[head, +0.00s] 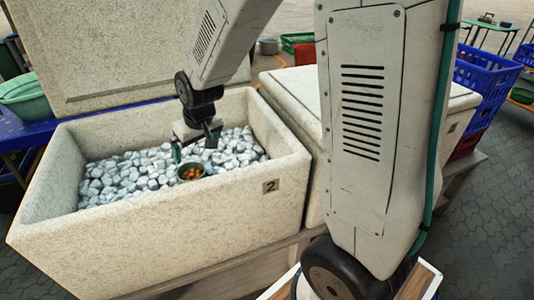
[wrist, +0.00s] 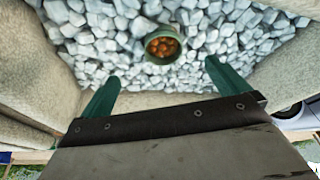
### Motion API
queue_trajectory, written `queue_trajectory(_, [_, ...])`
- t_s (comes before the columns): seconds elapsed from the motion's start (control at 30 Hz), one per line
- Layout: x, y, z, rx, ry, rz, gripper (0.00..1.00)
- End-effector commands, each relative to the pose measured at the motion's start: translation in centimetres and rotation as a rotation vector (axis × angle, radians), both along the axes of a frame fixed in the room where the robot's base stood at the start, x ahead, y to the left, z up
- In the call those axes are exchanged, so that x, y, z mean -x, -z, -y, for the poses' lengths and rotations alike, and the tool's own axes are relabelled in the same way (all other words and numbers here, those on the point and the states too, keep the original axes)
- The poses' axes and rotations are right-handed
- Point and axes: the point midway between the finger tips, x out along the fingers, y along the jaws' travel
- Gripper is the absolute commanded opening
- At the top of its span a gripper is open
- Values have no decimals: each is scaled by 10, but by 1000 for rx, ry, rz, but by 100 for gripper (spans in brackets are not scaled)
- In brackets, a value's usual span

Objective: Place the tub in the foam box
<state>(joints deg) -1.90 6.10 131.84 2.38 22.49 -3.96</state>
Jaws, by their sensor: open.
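The tub (head: 191,173) is small, round and green, with orange-brown pieces in it. It sits on the grey-white lumps inside the foam box (head: 190,220), a speckled pale box marked "2". My gripper (head: 195,153) is open over the inside of the box, just above and beside the tub. In the wrist view the tub (wrist: 162,46) lies ahead of the two green fingers (wrist: 168,84), apart from them, with nothing between them. The tub appears upright and its base is partly hidden by the lumps.
Grey-white lumps (head: 120,180) cover the box floor. The large lid (head: 110,50) stands up behind. A second pale box (head: 300,95) adjoins on the right. Blue crates (head: 485,80) stand farther right, and a green basin (head: 25,98) is at far left.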

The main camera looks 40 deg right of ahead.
Motion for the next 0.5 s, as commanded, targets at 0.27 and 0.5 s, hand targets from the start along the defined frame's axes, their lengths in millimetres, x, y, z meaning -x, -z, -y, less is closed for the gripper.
queue_trajectory(0.27, [117,-93,10,2,24,-86,100])
queue_trajectory(0.5, [224,-132,18,9,49,-168,100])
